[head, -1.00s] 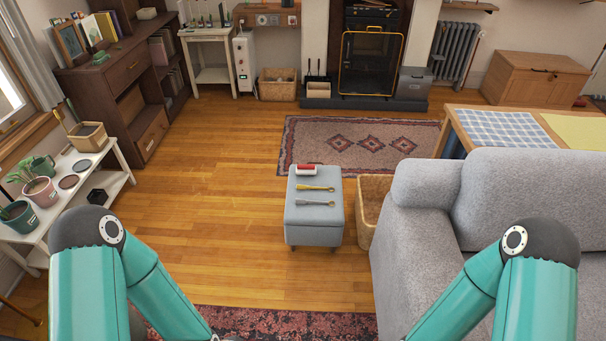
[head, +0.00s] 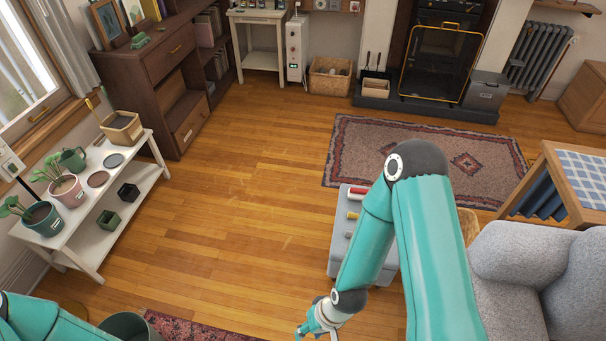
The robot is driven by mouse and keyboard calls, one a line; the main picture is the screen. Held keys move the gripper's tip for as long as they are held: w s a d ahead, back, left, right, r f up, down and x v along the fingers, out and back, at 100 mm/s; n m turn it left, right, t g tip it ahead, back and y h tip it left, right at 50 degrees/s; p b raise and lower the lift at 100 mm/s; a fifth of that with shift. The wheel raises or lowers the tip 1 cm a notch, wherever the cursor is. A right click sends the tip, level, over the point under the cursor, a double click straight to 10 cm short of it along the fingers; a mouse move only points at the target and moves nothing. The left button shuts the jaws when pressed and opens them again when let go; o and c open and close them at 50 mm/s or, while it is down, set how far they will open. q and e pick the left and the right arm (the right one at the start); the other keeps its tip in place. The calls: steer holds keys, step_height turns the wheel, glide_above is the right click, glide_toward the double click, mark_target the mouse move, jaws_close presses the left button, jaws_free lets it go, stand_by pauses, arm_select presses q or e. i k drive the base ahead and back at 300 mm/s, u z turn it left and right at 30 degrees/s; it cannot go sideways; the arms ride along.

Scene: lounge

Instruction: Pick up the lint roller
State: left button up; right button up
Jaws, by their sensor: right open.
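The lint roller, with a red part (head: 357,191), lies on the far edge of the grey ottoman (head: 341,225). My right arm crosses in front of the ottoman and hides much of its right side. My right gripper (head: 317,334) is open at the bottom edge of the head view, partly cut off, nearer to me than the ottoman and apart from the roller. It appears empty. Only a bit of my left arm shows at the lower left; its gripper is out of view.
A grey sofa (head: 510,290) and a wicker basket (head: 467,225) stand to the right. A white plant bench (head: 85,225) is at the left. The wood floor between is clear.

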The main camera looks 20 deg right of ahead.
mark_target(354, 193)
steer(key=u, duration=0.05)
steer(key=i, duration=1.65)
steer(key=z, duration=0.6)
steer(key=i, duration=0.45)
steer(key=z, duration=0.3)
steer(key=k, duration=0.9)
steer(key=z, duration=0.15)
steer(key=i, duration=0.9)
steer(key=u, duration=0.05)
